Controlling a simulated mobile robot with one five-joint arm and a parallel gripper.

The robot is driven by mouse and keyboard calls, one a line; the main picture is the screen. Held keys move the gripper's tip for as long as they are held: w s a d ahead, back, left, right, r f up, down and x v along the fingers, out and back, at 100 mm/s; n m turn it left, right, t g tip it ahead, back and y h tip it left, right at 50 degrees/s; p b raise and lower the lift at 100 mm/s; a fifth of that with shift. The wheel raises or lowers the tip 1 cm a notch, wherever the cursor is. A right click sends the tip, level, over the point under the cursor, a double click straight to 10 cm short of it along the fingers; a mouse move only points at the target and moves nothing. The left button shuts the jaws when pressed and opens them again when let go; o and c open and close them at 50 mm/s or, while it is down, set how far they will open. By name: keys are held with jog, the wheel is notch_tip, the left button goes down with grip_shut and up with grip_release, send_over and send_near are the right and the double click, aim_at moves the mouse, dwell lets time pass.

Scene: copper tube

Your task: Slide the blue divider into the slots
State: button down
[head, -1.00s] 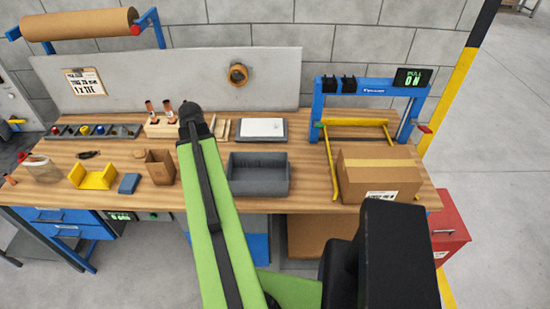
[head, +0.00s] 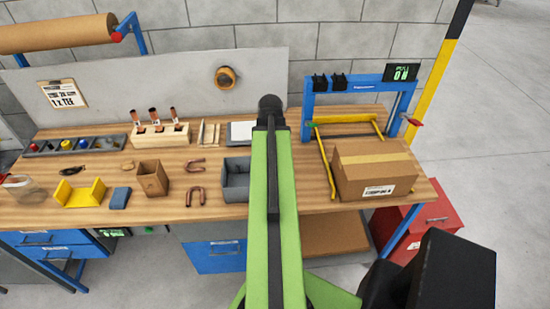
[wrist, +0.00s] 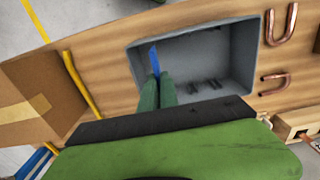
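The blue divider (wrist: 155,58) is a thin upright strip between the green fingertips of my gripper (wrist: 157,80) in the wrist view. The fingers are close together on it. It appears over the inside of the grey tray (wrist: 185,37), towards its left end; whether it touches the floor I cannot tell. Small dark slotted pieces (wrist: 205,86) show inside the tray near its near wall, to the right of the fingers. In the head view the tray (head: 236,187) is partly covered by my green arm, and my gripper and the divider are hidden.
Two copper U-tubes (head: 196,196) lie left of the tray, beside a brown bin (head: 152,178) and a blue block (head: 120,198). A cardboard box (head: 372,172) and a blue frame with yellow bars (head: 345,88) stand at the right. A wooden rack (head: 160,134) is behind.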

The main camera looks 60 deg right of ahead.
notch_tip(320, 180, down, 6)
jog(key=b, duration=0.6)
jog(key=shift+w, duration=0.2)
jog(key=shift+a, duration=0.1)
dwell(0.4)
jog(key=shift+f+b, duration=3)
jog(key=shift+f, duration=0.05)
jog(key=c, duration=1.5)
grip_release()
jog(key=shift+c, duration=0.2)
jog(key=shift+r, duration=0.1)
notch_tip(320, 180, up, 17)
jog(key=p, duration=1.7)
jog(key=shift+r+p, duration=0.2)
jog(key=shift+p, duration=0.1)
